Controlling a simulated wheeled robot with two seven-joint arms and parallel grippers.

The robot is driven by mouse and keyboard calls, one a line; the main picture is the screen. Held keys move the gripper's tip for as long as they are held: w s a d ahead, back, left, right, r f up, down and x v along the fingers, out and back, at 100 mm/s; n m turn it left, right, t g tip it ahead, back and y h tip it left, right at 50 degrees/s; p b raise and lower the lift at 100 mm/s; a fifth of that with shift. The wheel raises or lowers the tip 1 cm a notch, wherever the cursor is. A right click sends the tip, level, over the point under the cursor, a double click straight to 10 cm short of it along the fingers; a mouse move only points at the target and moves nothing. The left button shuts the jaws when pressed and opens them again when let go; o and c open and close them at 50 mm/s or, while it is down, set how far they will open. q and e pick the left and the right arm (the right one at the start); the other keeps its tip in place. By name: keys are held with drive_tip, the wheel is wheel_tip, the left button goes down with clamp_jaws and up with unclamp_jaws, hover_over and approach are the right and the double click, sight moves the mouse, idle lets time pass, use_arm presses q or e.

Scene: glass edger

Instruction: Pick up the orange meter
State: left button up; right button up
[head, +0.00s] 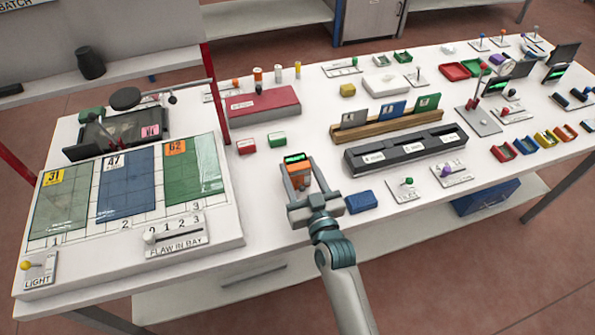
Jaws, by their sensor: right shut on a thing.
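My right gripper (301,186) reaches in from the bottom and is shut on the meter. Its fingers hide part of the meter's near, lower side. I cannot tell whether the meter touches the table or is slightly above it. My left gripper is not in view.
A blue block (360,202) lies just right of my right gripper. A black slotted rack (408,151) is behind it to the right. Green (277,139) and red (247,146) blocks stand behind left. The bay board (225,225) fills the left.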

drive_tip(key=shift+r, duration=0.1)
drive_tip(key=shift+r+p, duration=0.65)
drive_tip(key=shift+p, duration=0.05)
drive_tip(key=r+p, duration=0.3)
drive_tip(key=p, duration=0.1)
drive_tip(key=shift+s+d+r, duration=0.1)
drive_tip(key=shift+d+r, duration=0.25)
drive_tip(key=shift+d, duration=0.05)
drive_tip(key=s+d+r+p, duration=0.3)
drive_tip(key=d+r+p, duration=0.3)
drive_tip(key=d, duration=0.4)
drive_tip(key=shift+d, duration=0.25)
drive_tip(key=shift+f, duration=0.1)
